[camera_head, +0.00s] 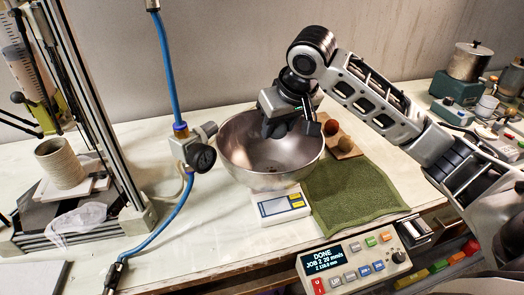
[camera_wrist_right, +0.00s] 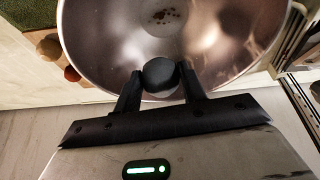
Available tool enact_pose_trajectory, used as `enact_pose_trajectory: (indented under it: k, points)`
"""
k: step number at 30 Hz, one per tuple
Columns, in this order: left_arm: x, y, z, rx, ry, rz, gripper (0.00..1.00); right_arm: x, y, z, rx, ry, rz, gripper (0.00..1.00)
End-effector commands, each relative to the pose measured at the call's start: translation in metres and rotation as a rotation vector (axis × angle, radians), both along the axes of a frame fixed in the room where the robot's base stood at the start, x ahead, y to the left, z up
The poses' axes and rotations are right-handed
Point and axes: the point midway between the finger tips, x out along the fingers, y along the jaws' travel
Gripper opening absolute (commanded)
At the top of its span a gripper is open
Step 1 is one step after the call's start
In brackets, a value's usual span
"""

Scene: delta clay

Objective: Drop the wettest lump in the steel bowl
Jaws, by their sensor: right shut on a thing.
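The steel bowl (camera_head: 243,150) stands on a small white scale (camera_head: 283,206); its inside wall fills the top of the right wrist view (camera_wrist_right: 100,45). A few brown crumbs lie on its bottom. My right gripper (camera_head: 292,128) is over the bowl, pointing down. In the right wrist view it (camera_wrist_right: 160,80) is shut on a smooth dark grey lump (camera_wrist_right: 159,73), held between the fingertips in front of the bowl's inside. Two other lumps, a dark brown one (camera_head: 331,127) and a tan one (camera_head: 346,143), sit on a wooden board right of the bowl. My left gripper is not in view.
A green cloth (camera_head: 352,190) lies right of the scale. A control box reading DONE (camera_head: 352,265) is at the front edge. Pots and jars crowd the back right.

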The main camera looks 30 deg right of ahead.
Motion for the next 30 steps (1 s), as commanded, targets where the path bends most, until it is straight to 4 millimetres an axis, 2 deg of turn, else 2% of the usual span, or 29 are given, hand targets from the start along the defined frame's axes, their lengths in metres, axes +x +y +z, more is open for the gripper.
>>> enact_pose_trajectory:
  k: [8,9,12,23,26,30]
  points:
    - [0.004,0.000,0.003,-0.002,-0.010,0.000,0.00,0.000,0.000,-0.002,0.000,-0.001,0.000,0.13]
    - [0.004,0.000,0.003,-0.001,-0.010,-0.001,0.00,0.000,0.000,-0.002,0.000,-0.001,0.000,0.44]
    - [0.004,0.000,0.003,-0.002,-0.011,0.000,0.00,0.000,0.000,-0.002,0.000,-0.001,0.000,0.66]
    - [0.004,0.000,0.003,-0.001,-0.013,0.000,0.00,-0.002,0.000,0.003,0.000,-0.002,0.000,0.66]
    - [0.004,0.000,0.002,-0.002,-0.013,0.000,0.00,-0.006,0.001,0.015,0.001,-0.005,0.000,0.66]
    - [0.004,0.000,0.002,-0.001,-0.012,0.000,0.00,-0.019,0.001,0.044,-0.001,-0.008,0.001,0.66]
